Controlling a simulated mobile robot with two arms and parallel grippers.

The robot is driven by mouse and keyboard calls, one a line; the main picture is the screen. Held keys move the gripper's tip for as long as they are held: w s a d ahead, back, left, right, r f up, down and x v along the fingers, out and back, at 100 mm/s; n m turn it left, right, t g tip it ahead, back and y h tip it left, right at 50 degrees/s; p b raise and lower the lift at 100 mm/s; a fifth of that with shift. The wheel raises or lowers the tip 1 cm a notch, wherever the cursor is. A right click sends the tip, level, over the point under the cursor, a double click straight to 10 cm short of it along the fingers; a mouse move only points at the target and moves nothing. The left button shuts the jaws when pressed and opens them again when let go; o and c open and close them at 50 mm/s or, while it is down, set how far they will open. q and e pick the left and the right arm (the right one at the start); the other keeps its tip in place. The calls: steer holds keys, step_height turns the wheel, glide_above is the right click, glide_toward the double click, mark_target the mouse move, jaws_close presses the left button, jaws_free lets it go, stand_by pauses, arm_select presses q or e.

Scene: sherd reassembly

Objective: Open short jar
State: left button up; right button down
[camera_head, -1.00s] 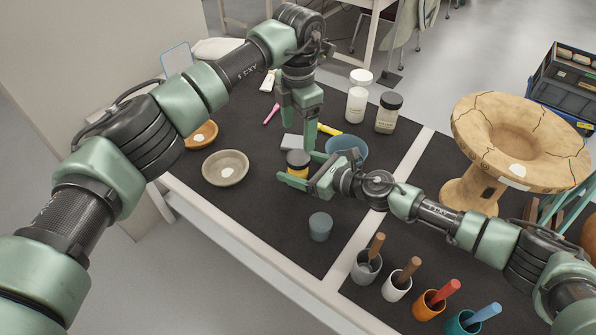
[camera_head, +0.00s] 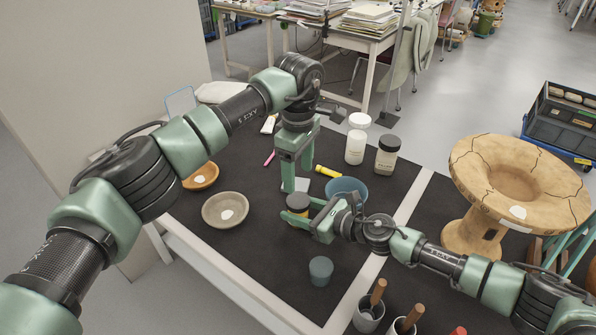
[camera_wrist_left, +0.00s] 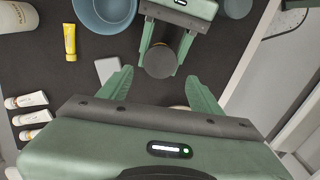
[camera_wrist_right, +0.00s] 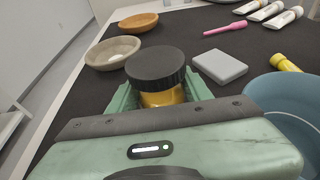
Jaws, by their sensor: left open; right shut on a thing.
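The short jar (camera_head: 297,209) has a dark lid and a yellow body and stands upright on the black table mat. In the right wrist view the jar's yellow body (camera_wrist_right: 163,96) sits between my fingers, with the black lid (camera_wrist_right: 156,65) free above them. My right gripper (camera_head: 303,220) is shut on the jar body from the side. My left gripper (camera_head: 296,178) is open and empty, pointing down above and slightly behind the jar. In the left wrist view the lid (camera_wrist_left: 161,61) lies ahead of the open left fingers (camera_wrist_left: 160,90), apart from them.
A blue bowl (camera_head: 346,186) stands right of the jar, with a grey block (camera_wrist_right: 220,66) and yellow tube (camera_head: 327,171) behind. A grey cup (camera_head: 320,270) stands in front. A stone bowl (camera_head: 225,210) is left. Two tall jars (camera_head: 386,156) stand at the back.

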mark_target(298, 200)
arm_select(q)
steer(key=m, duration=0.7)
steer(key=shift+m, duration=0.4)
steer(key=m, duration=0.6)
steer(key=shift+r+m, duration=0.1)
steer(key=shift+m, duration=0.3)
steer(key=shift+f, duration=4)
steer(key=shift+c, duration=0.2)
